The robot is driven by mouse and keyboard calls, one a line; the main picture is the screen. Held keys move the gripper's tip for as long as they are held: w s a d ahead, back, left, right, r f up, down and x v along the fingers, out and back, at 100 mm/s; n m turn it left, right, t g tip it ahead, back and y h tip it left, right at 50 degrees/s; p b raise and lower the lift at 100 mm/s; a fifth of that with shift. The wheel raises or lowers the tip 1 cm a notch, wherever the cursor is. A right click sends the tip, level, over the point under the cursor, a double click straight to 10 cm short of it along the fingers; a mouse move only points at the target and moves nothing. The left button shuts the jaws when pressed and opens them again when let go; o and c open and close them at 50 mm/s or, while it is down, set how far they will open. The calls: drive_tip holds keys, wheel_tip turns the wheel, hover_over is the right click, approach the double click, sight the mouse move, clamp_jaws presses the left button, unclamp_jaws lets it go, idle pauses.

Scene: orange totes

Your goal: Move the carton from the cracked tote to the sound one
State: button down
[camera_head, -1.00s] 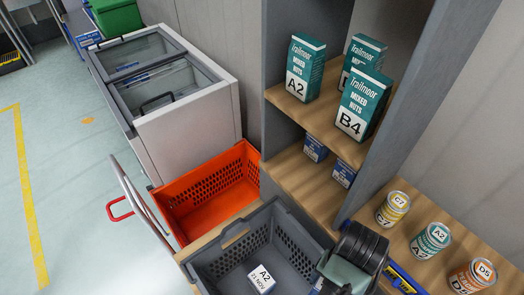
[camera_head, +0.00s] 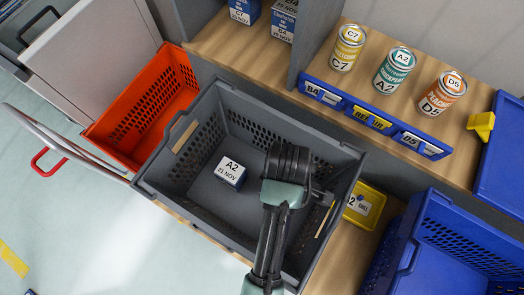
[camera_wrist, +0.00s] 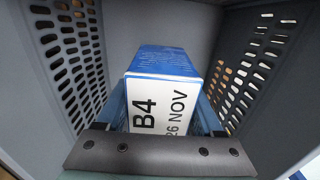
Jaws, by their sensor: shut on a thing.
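My gripper (camera_head: 288,165) is over the right part of the grey tote (camera_head: 345,150) in the head view, its fingertips hidden beneath it. In the wrist view my gripper (camera_wrist: 166,105) is shut on a blue and white carton (camera_wrist: 165,62) marked B4, 26 NOV. Perforated grey tote walls (camera_wrist: 115,25) surround it there. I cannot tell whether the carton touches the floor. Another small carton (camera_head: 231,172), marked A2, 21 NOV, sits in the grey tote left of my gripper. An orange tote (camera_head: 140,105) stands to the left, its visible inside empty. I see no clear crack in either.
A blue tote (camera_head: 450,235) stands at the lower right. A yellow bin (camera_head: 362,204) sits between it and the grey tote. Behind are cans (camera_head: 392,72) on a wooden shelf (camera_head: 300,68) with a blue label strip (camera_head: 375,118). A cart handle (camera_head: 60,145) is at left.

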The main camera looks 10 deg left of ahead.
wheel_tip(320, 180, down, 10)
drive_tip(key=shift+b, duration=0.35)
unclamp_jaws()
drive_tip(key=shift+f, duration=0.1)
wheel_tip(320, 180, up, 12)
drive_tip(key=shift+r+p, duration=0.15)
drive_tip(key=shift+p, duration=0.45)
idle(0.6)
